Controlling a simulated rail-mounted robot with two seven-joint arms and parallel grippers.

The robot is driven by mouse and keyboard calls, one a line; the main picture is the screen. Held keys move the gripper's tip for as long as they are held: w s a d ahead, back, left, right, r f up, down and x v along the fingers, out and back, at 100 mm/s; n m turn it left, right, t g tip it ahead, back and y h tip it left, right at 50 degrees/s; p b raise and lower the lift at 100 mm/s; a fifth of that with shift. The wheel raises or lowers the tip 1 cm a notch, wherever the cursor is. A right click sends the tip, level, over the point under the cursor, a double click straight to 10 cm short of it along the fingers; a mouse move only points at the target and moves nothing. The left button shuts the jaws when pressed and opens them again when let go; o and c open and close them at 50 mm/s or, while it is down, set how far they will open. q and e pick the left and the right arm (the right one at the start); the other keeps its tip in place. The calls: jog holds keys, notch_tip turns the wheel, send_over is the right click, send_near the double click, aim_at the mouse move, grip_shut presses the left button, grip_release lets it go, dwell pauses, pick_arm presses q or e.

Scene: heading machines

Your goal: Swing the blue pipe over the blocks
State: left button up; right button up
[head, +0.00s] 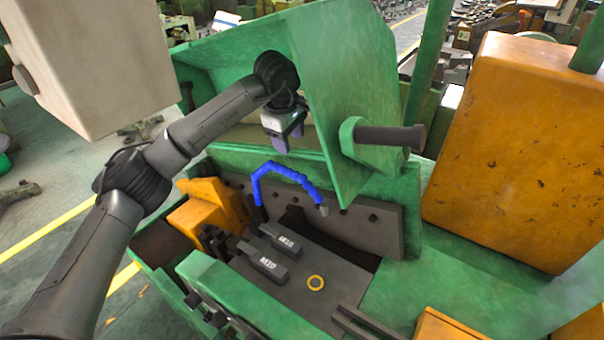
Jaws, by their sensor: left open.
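The blue pipe (284,172) is a bent, segmented hose. It rises at the back left of the machine bed, arches over, and ends in a grey tip at its right end, in front of the dark back plate. Two dark blocks with white lettering, one (281,241) behind the other (262,262), lie on the dark bed in front of and below the pipe. My left gripper (283,138) is open and empty, pointing down above and behind the pipe, apart from it. My right gripper is not in view.
An orange cabinet (505,150) is at the right.

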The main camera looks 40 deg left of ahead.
aim_at(296, 173)
pick_arm(q)
jog(key=f+p, duration=0.1)
jog(key=f, duration=0.3)
jog(key=w+f+p, duration=0.1)
jog(key=f, duration=0.3)
jog(key=w+f, duration=0.1)
jog(key=f, duration=0.3)
jog(key=shift+w+f+p, duration=0.15)
jog(key=shift+w+p, duration=0.05)
jog(key=shift+p, duration=0.2)
jog(key=shift+c, duration=0.2)
grip_shut()
